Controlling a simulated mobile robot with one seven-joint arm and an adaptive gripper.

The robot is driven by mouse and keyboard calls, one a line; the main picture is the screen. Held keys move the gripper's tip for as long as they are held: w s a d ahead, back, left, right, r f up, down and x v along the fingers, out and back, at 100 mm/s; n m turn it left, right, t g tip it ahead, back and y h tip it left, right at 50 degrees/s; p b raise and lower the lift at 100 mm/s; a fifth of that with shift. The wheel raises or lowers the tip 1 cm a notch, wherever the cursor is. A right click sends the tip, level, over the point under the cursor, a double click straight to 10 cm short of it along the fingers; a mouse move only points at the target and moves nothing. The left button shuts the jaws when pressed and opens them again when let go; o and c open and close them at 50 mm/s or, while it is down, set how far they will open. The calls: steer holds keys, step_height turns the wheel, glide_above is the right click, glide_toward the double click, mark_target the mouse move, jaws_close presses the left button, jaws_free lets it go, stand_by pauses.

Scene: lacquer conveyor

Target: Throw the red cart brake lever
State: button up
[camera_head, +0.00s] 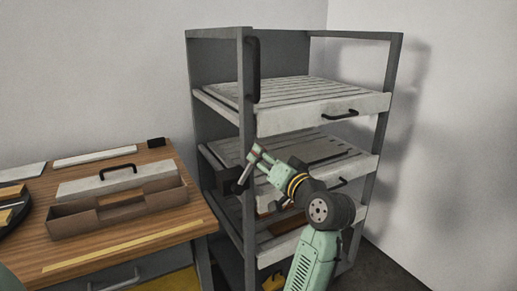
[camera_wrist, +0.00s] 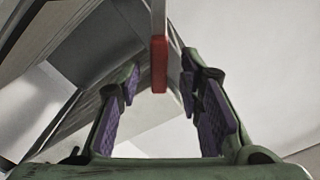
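The brake lever (camera_wrist: 159,64) shows in the wrist view as a red grip on a thin pale shaft that comes down from the top edge. My gripper (camera_wrist: 158,84) is open, with its purple-padded fingers to either side of the red grip; I cannot tell whether the grip is within finger reach. In the head view my gripper (camera_head: 246,168) is at the left front post of the grey rack cart (camera_head: 244,130), beside a dark block (camera_head: 229,181) on that post.
The cart holds slatted trays (camera_head: 325,118) with black pull handles. A black upright handle (camera_head: 253,68) is on its front left post. A wooden workbench (camera_head: 150,243) with a brown toolbox (camera_head: 118,212) stands close on the left. Bare wall is to the right.

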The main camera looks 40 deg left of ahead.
steer(key=shift+p+x, duration=0.4)
steer(key=shift+x, duration=1.85)
steer(key=shift+d, duration=0.1)
steer(key=shift+c, duration=0.2)
jaws_close()
